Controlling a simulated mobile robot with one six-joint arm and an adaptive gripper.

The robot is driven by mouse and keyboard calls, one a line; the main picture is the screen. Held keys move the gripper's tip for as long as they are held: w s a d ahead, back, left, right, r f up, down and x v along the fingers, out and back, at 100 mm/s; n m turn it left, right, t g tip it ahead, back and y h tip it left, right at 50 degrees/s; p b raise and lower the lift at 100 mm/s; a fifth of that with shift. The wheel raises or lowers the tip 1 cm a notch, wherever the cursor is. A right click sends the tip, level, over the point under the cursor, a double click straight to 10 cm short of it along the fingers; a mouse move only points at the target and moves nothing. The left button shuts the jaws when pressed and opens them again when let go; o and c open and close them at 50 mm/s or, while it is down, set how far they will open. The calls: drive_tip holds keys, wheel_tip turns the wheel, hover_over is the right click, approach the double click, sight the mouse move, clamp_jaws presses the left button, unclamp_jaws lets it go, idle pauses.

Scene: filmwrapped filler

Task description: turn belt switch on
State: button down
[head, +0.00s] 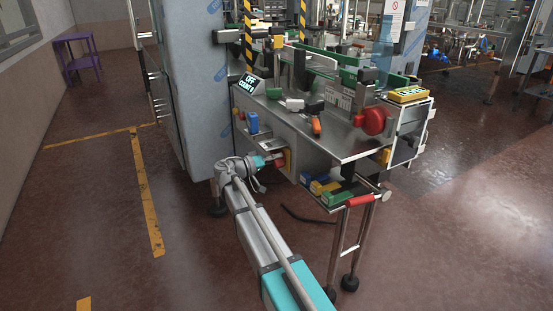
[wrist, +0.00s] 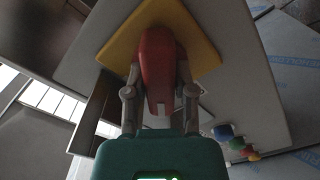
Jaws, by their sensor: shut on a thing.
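The belt switch appears as a red handle (wrist: 157,58) on a yellow square plate (wrist: 200,50) in the wrist view. It is set on a pale panel. In the head view the yellow plate (head: 287,158) shows on the side of the machine table, below its top. My gripper (wrist: 158,85) has one finger on each side of the red handle and is shut on it. In the head view my gripper (head: 274,160) reaches the plate from the left and partly hides the handle. A dark display (head: 249,84) on the table reads "OFF" with a second line below.
Blue, green, yellow and red buttons (wrist: 233,142) sit on the panel beside the switch. Coloured boxes (head: 325,187) lie on a lower shelf, near a red-gripped bar (head: 360,200). A tall film-covered cabinet (head: 196,90) stands left.

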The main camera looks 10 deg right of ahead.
drive_tip(key=m, duration=0.5)
drive_tip(key=shift+m, duration=2.5)
drive_tip(key=shift+c, duration=2.2)
unclamp_jaws()
drive_tip(key=shift+a, duration=0.1)
drive_tip(key=v, duration=1.2)
